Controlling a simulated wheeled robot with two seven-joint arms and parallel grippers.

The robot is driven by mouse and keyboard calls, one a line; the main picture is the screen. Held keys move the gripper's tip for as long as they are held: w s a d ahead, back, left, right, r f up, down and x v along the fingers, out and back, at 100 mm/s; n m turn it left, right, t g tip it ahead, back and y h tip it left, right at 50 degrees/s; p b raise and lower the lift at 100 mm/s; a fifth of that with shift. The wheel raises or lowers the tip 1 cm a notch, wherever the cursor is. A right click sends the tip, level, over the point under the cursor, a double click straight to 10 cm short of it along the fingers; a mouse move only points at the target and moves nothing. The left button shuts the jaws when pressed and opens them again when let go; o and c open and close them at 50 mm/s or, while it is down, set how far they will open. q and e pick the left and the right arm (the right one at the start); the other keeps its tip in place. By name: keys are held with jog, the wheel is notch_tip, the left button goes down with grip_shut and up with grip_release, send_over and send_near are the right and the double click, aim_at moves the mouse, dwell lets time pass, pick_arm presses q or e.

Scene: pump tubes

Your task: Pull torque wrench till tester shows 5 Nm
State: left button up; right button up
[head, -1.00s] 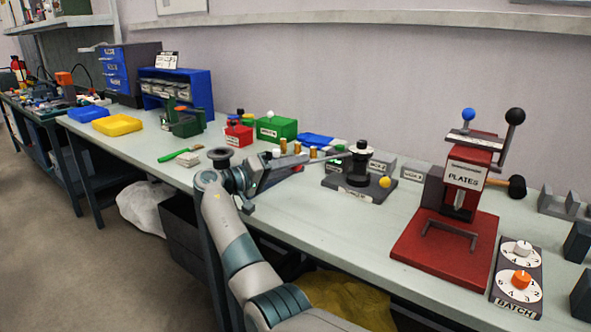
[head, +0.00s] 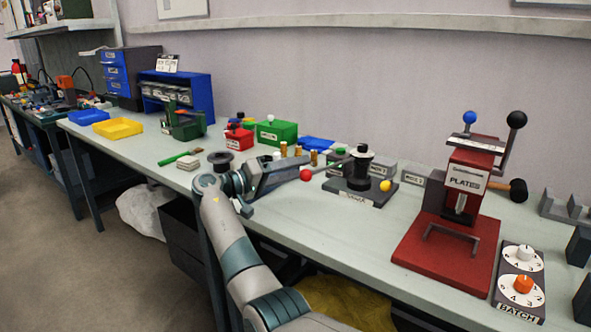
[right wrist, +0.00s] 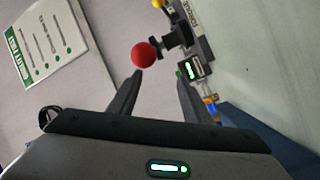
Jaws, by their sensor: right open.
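The torque tester (head: 358,187) is a dark block with a black upright post on the bench. The torque wrench (head: 330,166) reaches left from the post and ends in a red ball (head: 306,174). In the right wrist view the red ball (right wrist: 145,55) is just beyond the tip of the left-hand finger. My right gripper (head: 298,164) is open and empty beside the ball; its two fingers (right wrist: 160,76) show apart in the wrist view. A small display lit green (right wrist: 190,70) is there too, its reading too small to tell. My left gripper is out of view.
A yellow ball (head: 385,185) is at the tester's right. A red plate press (head: 455,230) and a batch dial box (head: 520,280) stand further right. Green (head: 277,132) and red (head: 239,138) boxes stand behind my gripper. The bench front between tester and press is clear.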

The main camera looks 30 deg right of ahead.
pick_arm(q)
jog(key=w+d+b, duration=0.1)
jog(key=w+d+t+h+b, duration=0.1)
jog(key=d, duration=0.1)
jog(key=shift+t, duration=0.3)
pick_arm(e)
jog(key=s+a, duration=0.1)
jog(key=a, duration=1.6)
